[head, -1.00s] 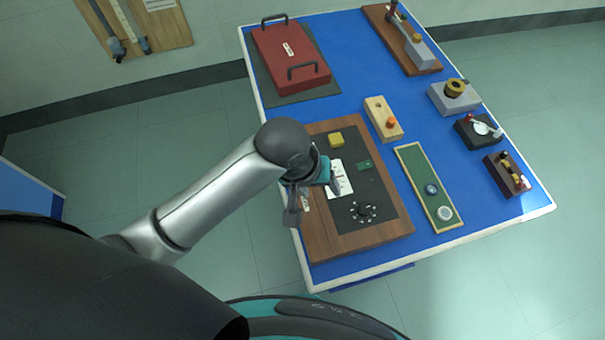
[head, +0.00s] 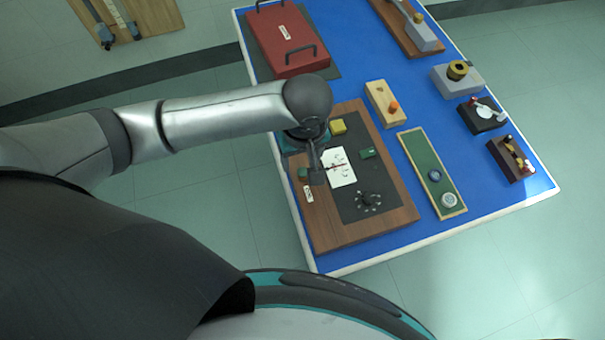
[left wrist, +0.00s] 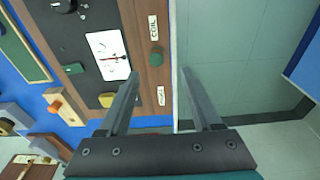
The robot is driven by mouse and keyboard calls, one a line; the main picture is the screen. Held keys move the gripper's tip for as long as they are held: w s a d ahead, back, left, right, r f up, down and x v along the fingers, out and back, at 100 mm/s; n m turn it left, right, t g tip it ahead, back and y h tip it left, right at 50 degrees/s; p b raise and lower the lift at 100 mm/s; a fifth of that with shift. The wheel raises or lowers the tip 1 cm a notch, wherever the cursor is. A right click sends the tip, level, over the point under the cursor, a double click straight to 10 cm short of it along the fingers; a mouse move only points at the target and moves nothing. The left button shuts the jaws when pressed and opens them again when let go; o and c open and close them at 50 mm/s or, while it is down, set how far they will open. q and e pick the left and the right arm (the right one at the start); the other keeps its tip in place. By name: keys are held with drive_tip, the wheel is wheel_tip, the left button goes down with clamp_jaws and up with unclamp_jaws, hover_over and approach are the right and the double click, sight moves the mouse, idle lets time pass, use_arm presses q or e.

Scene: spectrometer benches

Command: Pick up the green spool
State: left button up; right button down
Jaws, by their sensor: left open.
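The green spool (left wrist: 156,57) stands on the wooden border of a board, beside a small white label, in the left wrist view. In the head view the spool (head: 303,174) shows partly, just left of my left gripper. My left gripper (left wrist: 160,76) is open and empty; in the wrist view the spool appears just beyond and between its fingertips, apart from them. In the head view the left gripper (head: 316,172) hangs over the left side of the board, partly hidden by its own wrist. My right gripper is not in view.
The wooden board (head: 340,238) carries a white card (head: 338,168), a yellow block (head: 338,127), a green block (head: 368,153) and a dark round part (head: 368,200). A red case (head: 287,40) and several instruments stand on the blue table (head: 355,75).

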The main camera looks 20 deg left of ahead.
sight(302, 172)
use_arm(q)
drive_tip(key=f, duration=0.2)
drive_tip(key=f+b, duration=0.1)
drive_tip(key=f, duration=0.2)
drive_tip(key=w+f, duration=0.1)
drive_tip(key=f, duration=0.1)
drive_tip(key=shift+w+f+b, duration=0.1)
drive_tip(key=shift+f+b, duration=0.15)
drive_tip(key=shift+b, duration=0.05)
clamp_jaws()
idle(0.4)
